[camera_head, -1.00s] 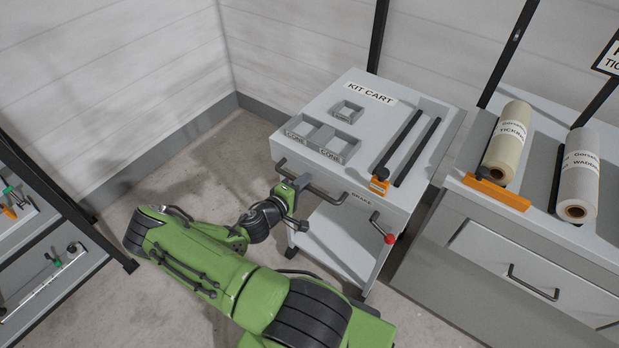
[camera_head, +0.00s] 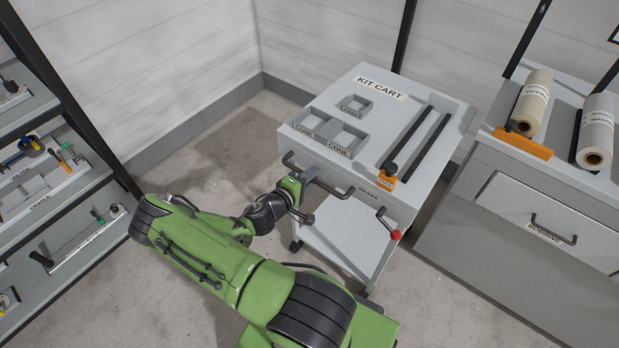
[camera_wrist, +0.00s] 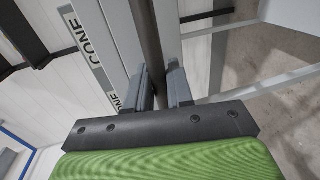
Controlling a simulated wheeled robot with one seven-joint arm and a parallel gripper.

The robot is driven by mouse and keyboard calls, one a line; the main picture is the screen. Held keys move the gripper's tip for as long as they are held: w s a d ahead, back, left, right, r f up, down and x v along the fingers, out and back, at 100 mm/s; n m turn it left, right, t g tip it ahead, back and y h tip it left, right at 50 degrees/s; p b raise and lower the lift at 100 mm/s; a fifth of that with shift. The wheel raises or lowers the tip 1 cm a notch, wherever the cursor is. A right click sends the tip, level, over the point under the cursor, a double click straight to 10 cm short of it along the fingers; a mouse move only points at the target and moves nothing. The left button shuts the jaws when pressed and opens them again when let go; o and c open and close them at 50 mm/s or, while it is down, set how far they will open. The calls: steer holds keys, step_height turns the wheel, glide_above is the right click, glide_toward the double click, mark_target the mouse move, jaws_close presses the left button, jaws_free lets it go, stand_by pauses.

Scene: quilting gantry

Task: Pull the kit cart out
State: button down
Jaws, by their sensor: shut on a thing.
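The kit cart (camera_head: 330,163) is a light grey cart with a "KIT CART" label on its top and an open lower shelf. A dark bar handle (camera_head: 338,191) runs along its front edge. My gripper (camera_head: 308,176) is shut on this handle near its middle. In the wrist view the two fingers of my gripper (camera_wrist: 160,88) stand either side of the dark handle bar (camera_wrist: 148,40). A brake lever with a red knob (camera_head: 396,235) sticks out at the cart's front right, beside the "BRAKE" label.
A grey drawer cabinet (camera_head: 470,215) with fabric rolls (camera_head: 530,100) stands to the right, with a gap between it and the cart. Shelves with tools (camera_head: 45,190) stand at the left. Bare concrete floor (camera_head: 200,140) lies left of the cart. White walls close the back.

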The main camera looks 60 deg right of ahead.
steer(key=shift+a+f, duration=0.15)
steer(key=shift+f, duration=0.05)
steer(key=c, duration=1.3)
jaws_free()
steer(key=shift+o, duration=0.8)
steer(key=shift+a+r, duration=0.15)
steer(key=p+v, duration=0.1)
steer(key=v, duration=1.4)
steer(key=shift+a, duration=0.4)
steer(key=shift+w, duration=0.1)
